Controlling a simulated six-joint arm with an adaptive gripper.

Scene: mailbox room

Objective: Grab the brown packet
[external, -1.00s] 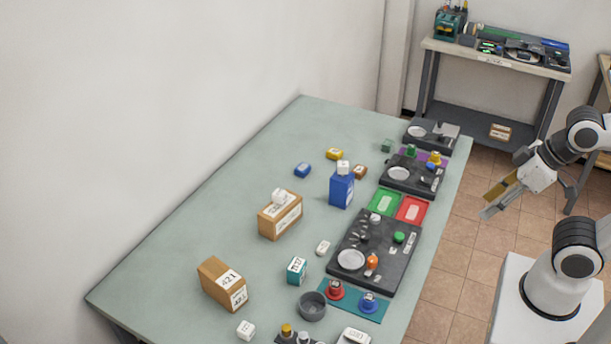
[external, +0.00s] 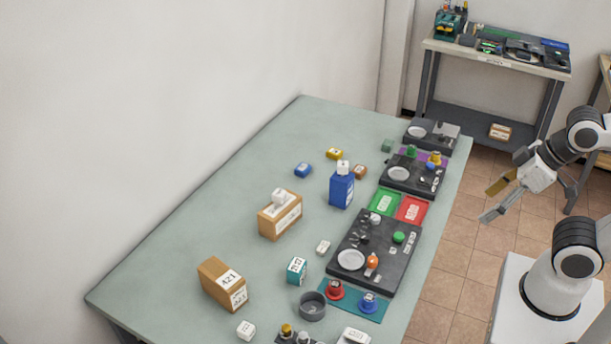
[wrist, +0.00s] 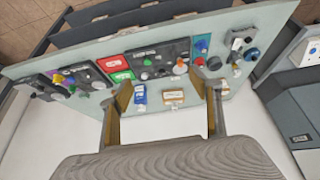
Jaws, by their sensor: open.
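A small brown packet (external: 360,171) lies on the green table beside the blue bottle (external: 341,187). Two larger brown boxes are also on the table: one with a white object on top (external: 280,217) near the middle, and one marked 421 (external: 222,284) nearer the front. My gripper (external: 493,203) is open and empty, in the air off the table's right side, apart from all of these. In the wrist view, my open fingers (wrist: 164,92) frame the blue bottle (wrist: 140,97) and a labelled brown box (wrist: 174,97) at a distance.
Dark trays (external: 374,252) with knobs line the table's right edge, with green (external: 384,201) and red (external: 411,209) squares between them. A blue packet (external: 303,170), a yellow packet (external: 334,153) and a grey cup (external: 312,306) stand around. The table's left part is clear.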

